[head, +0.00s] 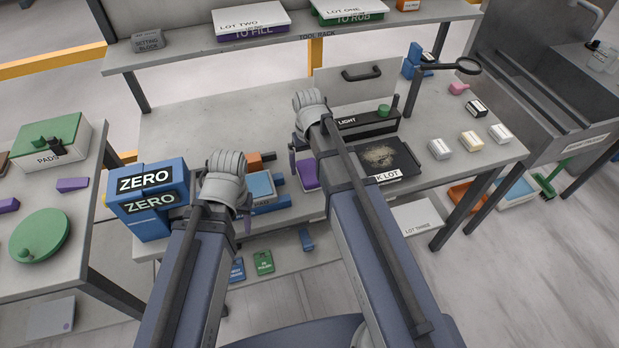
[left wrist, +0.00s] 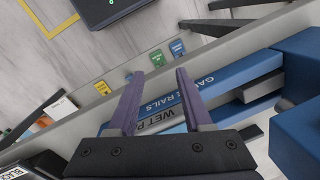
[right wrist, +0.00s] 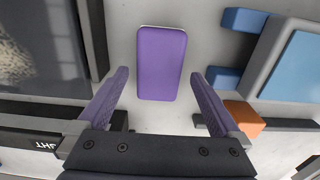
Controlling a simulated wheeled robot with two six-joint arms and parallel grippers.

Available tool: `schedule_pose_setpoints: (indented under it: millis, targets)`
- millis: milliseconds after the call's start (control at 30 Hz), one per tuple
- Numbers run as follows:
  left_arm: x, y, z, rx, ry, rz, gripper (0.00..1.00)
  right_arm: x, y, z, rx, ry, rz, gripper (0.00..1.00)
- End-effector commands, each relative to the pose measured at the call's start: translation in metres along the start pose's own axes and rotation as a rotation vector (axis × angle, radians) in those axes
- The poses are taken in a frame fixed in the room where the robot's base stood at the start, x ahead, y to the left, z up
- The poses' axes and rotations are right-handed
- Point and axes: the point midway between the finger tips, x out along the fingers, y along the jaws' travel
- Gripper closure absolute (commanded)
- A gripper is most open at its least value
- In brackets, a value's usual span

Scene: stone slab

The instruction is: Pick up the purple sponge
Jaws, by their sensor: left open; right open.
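The purple sponge (right wrist: 162,50) is a rounded purple block lying flat on the grey stone bench. In the head view the sponge (head: 307,174) lies left of the dark K LOT tray, partly hidden by my right arm. My right gripper (right wrist: 159,82) is open and empty, its fingers pointing toward the sponge from either side of its near end in the right wrist view. It also shows in the head view (head: 294,160). My left gripper (left wrist: 161,75) is open and empty near the bench's front edge, over the wet pad and rails area.
The blue ZERO box (head: 147,205) stands on the left of the bench. An orange block (right wrist: 244,118) and a blue pad in a grey holder (right wrist: 298,68) lie right of the sponge. A dark LIGHT bar (head: 360,124) and the K LOT tray (head: 402,164) stand to its other side.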

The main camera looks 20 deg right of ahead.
Motion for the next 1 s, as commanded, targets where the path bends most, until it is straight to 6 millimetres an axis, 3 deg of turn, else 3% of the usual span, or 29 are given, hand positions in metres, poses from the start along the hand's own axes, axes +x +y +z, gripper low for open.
schedule_pose_setpoints:
  millis: [33,200,500,1000]
  targets:
    - [0.014,0.001,-0.001,0.000,0.000,0.000,0.50,0.014,0.001,-0.001,0.000,0.000,0.000,0.00]
    - [0.031,0.003,-0.002,0.000,0.000,0.000,0.50,0.031,0.001,-0.001,0.000,0.000,0.000,0.00]
    - [0.031,0.003,-0.002,0.000,0.000,0.000,0.50,0.031,0.001,-0.001,0.000,0.000,0.000,0.00]
    - [0.031,0.003,-0.002,0.000,0.000,0.000,0.50,0.031,0.001,-0.001,0.000,0.000,0.000,0.56]
